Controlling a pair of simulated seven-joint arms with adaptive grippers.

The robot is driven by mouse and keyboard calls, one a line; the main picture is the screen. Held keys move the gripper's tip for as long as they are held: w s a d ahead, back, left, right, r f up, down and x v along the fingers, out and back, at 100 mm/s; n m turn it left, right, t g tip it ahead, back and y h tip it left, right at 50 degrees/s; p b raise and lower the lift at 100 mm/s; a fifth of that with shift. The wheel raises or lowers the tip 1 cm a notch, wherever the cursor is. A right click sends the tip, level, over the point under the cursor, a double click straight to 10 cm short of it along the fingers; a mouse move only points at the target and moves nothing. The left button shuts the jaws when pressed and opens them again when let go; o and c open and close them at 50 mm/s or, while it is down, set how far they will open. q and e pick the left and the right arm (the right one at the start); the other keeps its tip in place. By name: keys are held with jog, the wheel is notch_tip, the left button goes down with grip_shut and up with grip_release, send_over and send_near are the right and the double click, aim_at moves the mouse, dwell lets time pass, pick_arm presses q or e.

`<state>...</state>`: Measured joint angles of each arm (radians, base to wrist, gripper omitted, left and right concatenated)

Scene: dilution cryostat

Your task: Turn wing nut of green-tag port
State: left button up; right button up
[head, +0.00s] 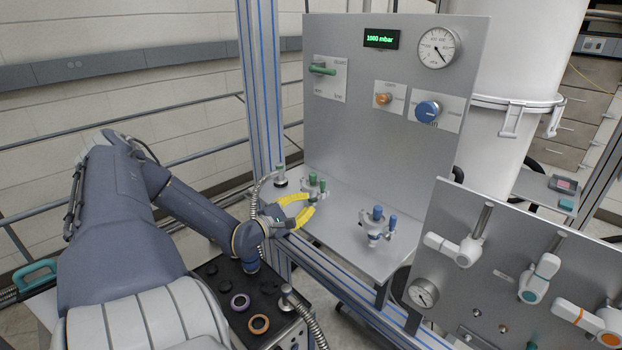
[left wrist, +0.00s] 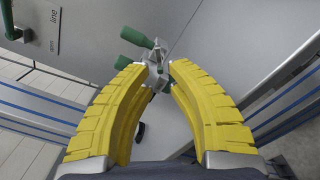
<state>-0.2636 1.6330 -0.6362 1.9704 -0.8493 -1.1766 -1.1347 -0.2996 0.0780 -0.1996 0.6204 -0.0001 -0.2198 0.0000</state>
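The green-tag port (head: 314,186) stands on the grey shelf at the foot of the upright panel, with green posts on its metal clamp. In the left wrist view its metal clamp and wing nut (left wrist: 156,60) show just beyond my fingertips, with two green parts at the upper left. My left gripper (head: 306,204) has curved yellow fingers and is at the near side of this port. In the left wrist view the left gripper (left wrist: 160,72) is open, its tips on either side of the metal fitting. Whether they touch it I cannot tell. My right gripper is out of view.
A blue-tag port (head: 376,224) stands to the right on the same shelf (head: 362,258). The panel (head: 385,140) behind carries a green-handled valve (head: 322,70), knobs and a gauge. A metal hose (head: 258,195) rises beside the left gripper. A valve panel (head: 500,285) stands at the lower right.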

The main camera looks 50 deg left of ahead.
pick_arm(q)
jog(key=shift+w+a, duration=0.1)
jog(key=shift+w, duration=1.3)
jog(key=shift+c, duration=0.4)
grip_shut()
